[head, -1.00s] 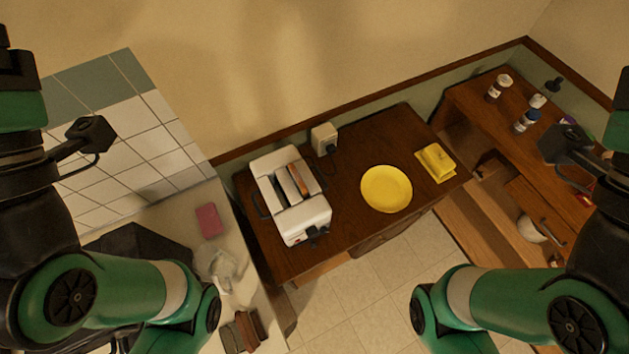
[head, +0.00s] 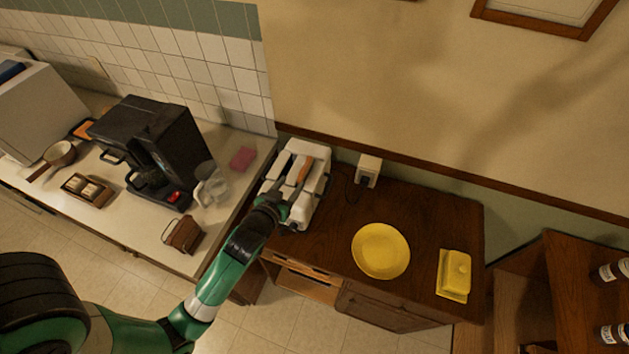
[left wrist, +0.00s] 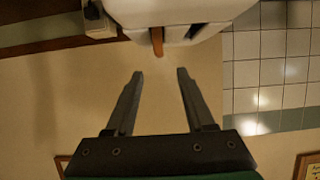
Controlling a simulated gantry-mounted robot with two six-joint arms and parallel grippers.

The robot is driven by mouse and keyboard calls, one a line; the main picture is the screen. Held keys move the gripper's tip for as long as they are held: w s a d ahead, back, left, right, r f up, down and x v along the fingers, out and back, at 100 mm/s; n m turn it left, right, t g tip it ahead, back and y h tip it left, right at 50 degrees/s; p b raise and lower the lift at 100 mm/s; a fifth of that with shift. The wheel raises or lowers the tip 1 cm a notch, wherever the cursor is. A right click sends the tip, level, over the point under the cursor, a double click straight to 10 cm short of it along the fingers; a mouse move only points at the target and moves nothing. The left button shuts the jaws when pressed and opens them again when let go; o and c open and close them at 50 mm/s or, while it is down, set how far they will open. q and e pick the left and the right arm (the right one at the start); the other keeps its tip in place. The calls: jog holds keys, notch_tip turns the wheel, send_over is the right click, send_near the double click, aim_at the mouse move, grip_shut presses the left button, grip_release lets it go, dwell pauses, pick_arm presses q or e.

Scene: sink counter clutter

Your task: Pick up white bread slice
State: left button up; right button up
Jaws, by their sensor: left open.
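A white toaster (head: 318,158) stands at the left end of the dark wooden cabinet. A bread slice (head: 305,168) with a brown-orange edge sticks up from its slot. In the left wrist view the slice (left wrist: 157,42) pokes out of the toaster (left wrist: 185,10), beyond the fingertips. My left gripper (head: 281,190) is over the toaster's near side in the head view and partly covers it. In the left wrist view the gripper (left wrist: 159,72) is open, with nothing between its fingers. My right gripper is not in view.
A yellow plate (head: 381,251) and a yellow butter dish (head: 454,275) sit right of the toaster. A wall outlet box (head: 369,169) is behind it. Left, the pale counter holds a black coffee machine (head: 150,145), a glass jug (head: 211,187) and a brown rack (head: 183,235).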

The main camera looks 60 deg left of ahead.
aim_at(304, 169)
pick_arm(q)
jog(key=x, duration=0.6)
jog(key=shift+w, duration=0.15)
jog(key=shift+x, duration=2.7)
jog(key=shift+f, duration=0.1)
grip_shut()
